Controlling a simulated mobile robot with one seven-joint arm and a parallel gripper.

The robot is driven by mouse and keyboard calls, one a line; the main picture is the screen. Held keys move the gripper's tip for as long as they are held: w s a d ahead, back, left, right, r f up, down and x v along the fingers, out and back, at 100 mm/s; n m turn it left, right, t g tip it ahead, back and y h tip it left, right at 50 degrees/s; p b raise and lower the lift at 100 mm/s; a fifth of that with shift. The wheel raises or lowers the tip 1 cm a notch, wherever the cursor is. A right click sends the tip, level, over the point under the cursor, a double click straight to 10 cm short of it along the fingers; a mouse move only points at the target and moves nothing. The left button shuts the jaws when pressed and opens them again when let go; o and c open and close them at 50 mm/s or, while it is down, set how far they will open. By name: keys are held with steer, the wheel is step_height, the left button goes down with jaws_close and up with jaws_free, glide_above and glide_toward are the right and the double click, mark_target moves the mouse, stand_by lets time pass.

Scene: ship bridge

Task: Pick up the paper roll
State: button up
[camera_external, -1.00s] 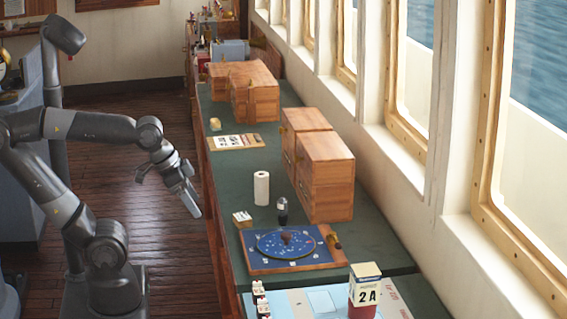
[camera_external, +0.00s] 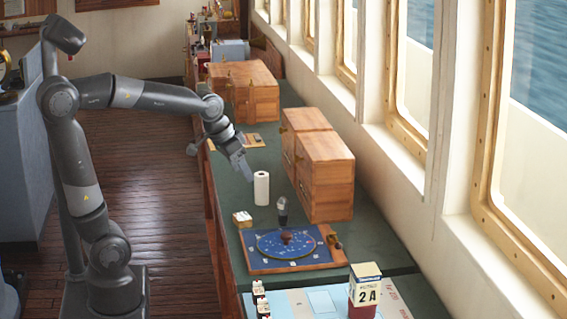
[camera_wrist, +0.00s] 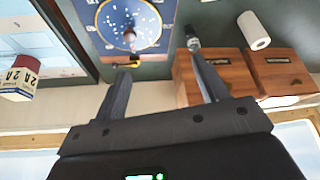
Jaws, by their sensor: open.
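The white paper roll (camera_external: 261,188) stands upright on the green counter, left of the wooden drawer boxes. It also shows in the wrist view (camera_wrist: 254,30) at the upper right, beyond my right finger and apart from it. My gripper (camera_external: 246,176) is above the counter, just left of and slightly above the roll in the external view. In the wrist view my gripper (camera_wrist: 160,80) has its two fingers spread with nothing between them.
Wooden drawer boxes (camera_external: 324,175) stand right of the roll by the windows. A dark-topped small bottle (camera_external: 282,211), a small box (camera_external: 242,219) and a blue round chart board (camera_external: 287,246) are in front. A box marked 2A (camera_external: 365,291) stands nearer. Green counter (camera_external: 225,187) is bare left of the roll.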

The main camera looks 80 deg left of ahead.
steer(key=w+a+f+n, duration=0.25)
steer(key=w+a, duration=0.25)
steer(key=a, duration=0.7)
steer(key=n+g+y, duration=0.1)
steer(key=n, duration=0.1)
glide_toward(263, 183)
steer(key=a, duration=0.2)
steer(key=shift+m, duration=0.25)
steer(key=x, duration=1.1)
steer(key=shift+w+a+f, duration=0.1)
steer(key=shift+a, duration=0.2)
steer(key=shift+c, duration=0.6)
steer(key=c, duration=1.1)
